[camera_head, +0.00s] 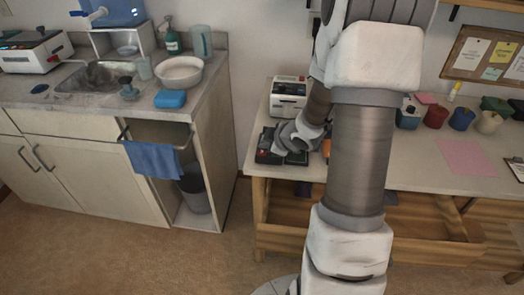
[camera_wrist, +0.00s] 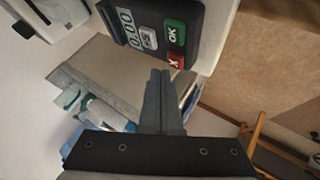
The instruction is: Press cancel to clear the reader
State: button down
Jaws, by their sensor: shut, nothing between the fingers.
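The reader is a dark device (camera_wrist: 150,20) at the top of the wrist view. It has a display reading about 0:00, a green OK key (camera_wrist: 174,33) and a red X key (camera_wrist: 176,61), the cancel key. My gripper (camera_wrist: 166,72) is shut and empty, its fingertips just beside and below the red key in the picture. I cannot tell whether they touch it. In the head view the dark reader (camera_head: 263,157) lies at the table's left front, partly hidden by my gripper (camera_head: 283,150).
A white machine (camera_head: 289,88) stands behind the reader on the pale table (camera_head: 410,165). An orange item beside my gripper is mostly hidden by my arm. Several small pots stand at the table's back right. A sink counter (camera_head: 205,85) is to the left, across a gap.

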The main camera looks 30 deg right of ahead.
aim_at(265, 154)
jog(key=shift+r+p, duration=2.4)
jog(key=shift+r, duration=0.1)
